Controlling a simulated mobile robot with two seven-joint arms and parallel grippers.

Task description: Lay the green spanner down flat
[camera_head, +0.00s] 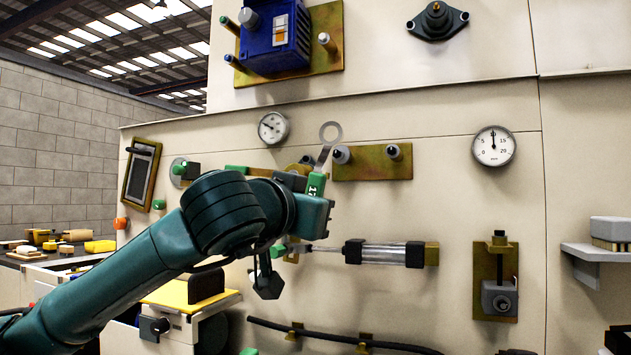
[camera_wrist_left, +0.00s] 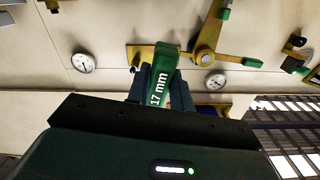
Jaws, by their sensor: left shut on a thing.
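The green spanner (camera_head: 316,186) has a green handle marked "17" and a grey ring end that points up in the head view. It stands tilted in front of the cream wall panel. My left gripper (camera_head: 309,192) is shut on its green handle. The left wrist view shows the handle (camera_wrist_left: 162,76) with "17 mm" on it, between the dark fingers of my left gripper (camera_wrist_left: 160,92). The lower part of the spanner is hidden behind the gripper in the head view. My right gripper is in neither view.
Behind the spanner, the panel carries gauges (camera_head: 493,146), a brass plate with pegs (camera_head: 372,165) and a cylinder (camera_head: 384,253). A yellow-topped unit (camera_head: 172,294) stands low at left, partly behind my arm. A grey shelf (camera_head: 590,252) holding a stack is at far right.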

